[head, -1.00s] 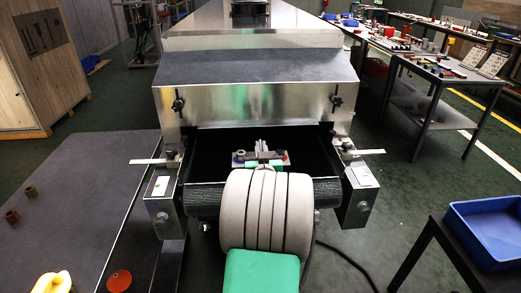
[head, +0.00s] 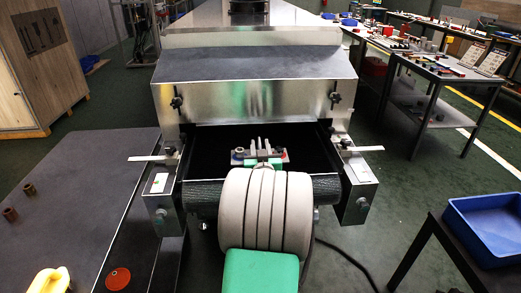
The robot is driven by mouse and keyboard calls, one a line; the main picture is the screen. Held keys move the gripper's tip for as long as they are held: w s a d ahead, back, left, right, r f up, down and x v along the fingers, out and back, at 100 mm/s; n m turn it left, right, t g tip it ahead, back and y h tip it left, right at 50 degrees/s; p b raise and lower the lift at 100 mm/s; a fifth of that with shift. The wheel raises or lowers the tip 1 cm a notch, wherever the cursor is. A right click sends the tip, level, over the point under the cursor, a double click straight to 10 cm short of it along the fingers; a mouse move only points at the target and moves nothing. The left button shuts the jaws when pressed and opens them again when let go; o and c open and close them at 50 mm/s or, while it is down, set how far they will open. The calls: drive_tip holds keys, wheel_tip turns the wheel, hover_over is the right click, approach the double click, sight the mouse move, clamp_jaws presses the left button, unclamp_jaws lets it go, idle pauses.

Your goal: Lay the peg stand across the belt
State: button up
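My gripper (head: 264,147) is just inside the dryer mouth, low over the near end of the dark belt (head: 213,190). Several pale upright prongs stand at its end, with a short grey crosspiece marked blue at the left and red at the right. I cannot tell which of these parts are fingers and which belong to a peg stand. My pale, ribbed arm covers the middle of the belt's front roller. No peg stand shows clearly apart from the gripper, and contact between crosspiece and belt cannot be made out.
The steel dryer hood (head: 250,100) rises just beyond the gripper. Side rails and control boxes (head: 358,188) flank the belt. A grey table (head: 75,200) at left holds brown rings, a yellow object and a red disc. A blue tray (head: 490,228) is at right.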

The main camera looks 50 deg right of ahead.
drive_tip(key=shift+f+p, duration=0.1)
drive_tip(key=shift+p, duration=0.45)
drive_tip(key=v, duration=1)
drive_tip(key=shift+s+a+r, duration=0.2)
drive_tip(key=shift+s+r, duration=0.1)
drive_tip(key=shift+r, duration=0.05)
drive_tip(key=shift+s+a, duration=0.25)
drive_tip(key=shift+a, duration=0.15)
